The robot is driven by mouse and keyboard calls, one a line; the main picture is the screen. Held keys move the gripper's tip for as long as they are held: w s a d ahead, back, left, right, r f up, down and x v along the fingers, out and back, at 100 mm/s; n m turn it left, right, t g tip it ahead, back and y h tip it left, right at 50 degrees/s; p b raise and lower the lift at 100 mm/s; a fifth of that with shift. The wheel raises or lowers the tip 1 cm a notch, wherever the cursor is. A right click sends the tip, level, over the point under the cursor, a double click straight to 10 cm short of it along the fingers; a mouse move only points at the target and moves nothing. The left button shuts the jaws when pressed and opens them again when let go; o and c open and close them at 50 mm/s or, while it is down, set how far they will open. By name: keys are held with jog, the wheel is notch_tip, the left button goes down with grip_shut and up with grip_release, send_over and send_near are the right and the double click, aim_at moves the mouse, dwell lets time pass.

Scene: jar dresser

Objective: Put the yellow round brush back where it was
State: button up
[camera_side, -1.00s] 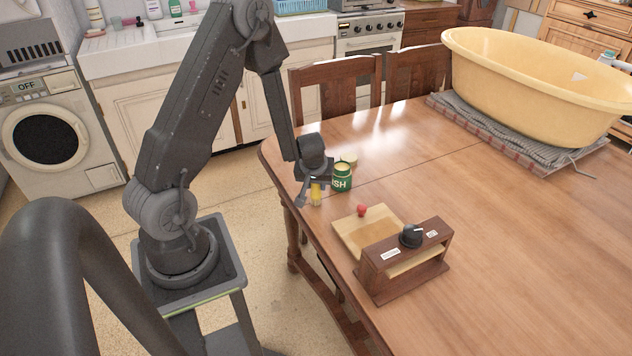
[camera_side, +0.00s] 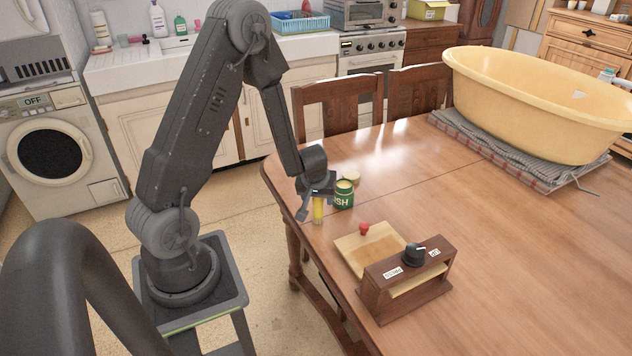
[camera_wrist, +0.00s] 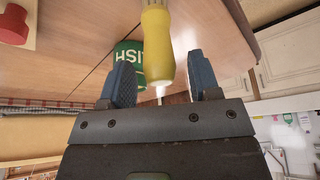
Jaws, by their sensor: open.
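The yellow round brush (camera_side: 319,209) is upright near the left table edge, just left of a green jar (camera_side: 344,197). In the wrist view the yellow handle (camera_wrist: 157,47) ends in a thin pale tip pointing toward my gripper. My gripper (camera_side: 318,192) is over the brush; in the wrist view its two blue-grey fingers (camera_wrist: 160,85) are spread with clear gaps on both sides of the tip. The jar also shows in the wrist view (camera_wrist: 128,56), behind the handle. The brush's lower end is not clear in either view.
A pale round lid (camera_side: 352,177) lies behind the jar. A wooden board (camera_side: 355,252) with a red knob (camera_side: 364,229) and a wooden box with a black dial (camera_side: 414,254) stand nearer. A yellow tub (camera_side: 545,110) is at the back right. The table's middle is clear.

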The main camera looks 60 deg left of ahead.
jog(key=w+d+r+m+t+h, duration=0.1)
jog(key=d+r+m+t+h, duration=0.2)
jog(key=d+r, duration=0.8)
jog(key=w+d+r+m+t+h, duration=0.1)
jog(key=d+r+m+t+h, duration=0.25)
jog(key=d+r, duration=0.8)
jog(key=s+d+r+m+g, duration=0.2)
jog(key=s+r+m, duration=0.3)
jog(key=s, duration=0.5)
jog(key=s+a+g+y, duration=0.1)
jog(key=s+a+y, duration=0.2)
jog(key=s, duration=0.4)
jog(key=shift+s+n, duration=0.15)
jog(key=shift+n, duration=0.2)
jog(key=shift+g, duration=0.25)
jog(key=shift+c, duration=0.3)
